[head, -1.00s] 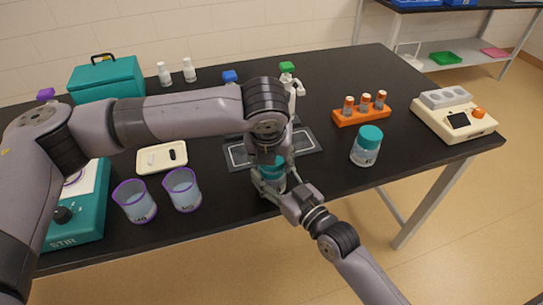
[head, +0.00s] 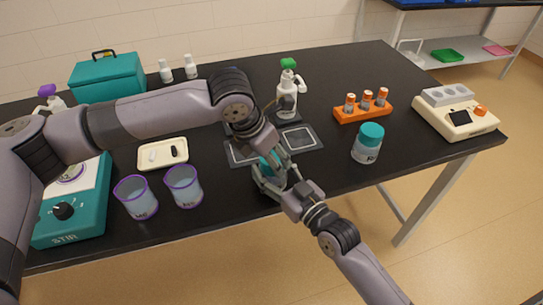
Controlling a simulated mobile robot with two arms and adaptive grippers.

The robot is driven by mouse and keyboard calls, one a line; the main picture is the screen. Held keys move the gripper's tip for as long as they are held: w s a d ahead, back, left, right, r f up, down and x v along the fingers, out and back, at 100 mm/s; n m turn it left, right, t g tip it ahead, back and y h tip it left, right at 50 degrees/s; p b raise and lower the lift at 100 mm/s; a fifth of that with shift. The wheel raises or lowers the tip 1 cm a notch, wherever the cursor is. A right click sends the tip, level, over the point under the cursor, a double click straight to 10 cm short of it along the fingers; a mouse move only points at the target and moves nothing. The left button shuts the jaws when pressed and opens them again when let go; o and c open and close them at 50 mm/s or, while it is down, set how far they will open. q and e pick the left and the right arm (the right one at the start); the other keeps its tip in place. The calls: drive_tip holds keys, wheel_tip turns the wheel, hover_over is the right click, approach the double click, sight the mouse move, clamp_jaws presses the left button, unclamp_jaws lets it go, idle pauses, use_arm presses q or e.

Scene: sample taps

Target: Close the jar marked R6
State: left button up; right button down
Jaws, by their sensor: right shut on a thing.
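A jar with a teal lid (head: 267,165) is at the front edge of the bench, mostly hidden by my grippers. My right gripper (head: 270,182) reaches in from the lower right and is shut around this jar's body. My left gripper (head: 271,157) comes down from above at the teal lid; its fingers are mostly hidden, so I cannot tell whether they grip it. A second jar (head: 366,150) with a teal lid on stands upright to the right. I cannot read R6 on either jar.
Two purple-rimmed beakers (head: 184,187) and a teal stirrer (head: 75,210) stand left. A dark mat (head: 303,138), a green-topped spray bottle (head: 288,100) and an orange vial rack (head: 362,112) lie behind. A cream instrument (head: 455,115) is at far right. Bench is clear around the second jar.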

use_arm(q)
drive_tip(key=shift+m+g, duration=0.3)
drive_tip(key=shift+m, duration=0.7)
drive_tip(key=o, duration=0.7)
drive_tip(key=shift+o, duration=0.2)
drive_tip(key=shift+r, duration=0.1)
drive_tip(key=shift+r, duration=2.2)
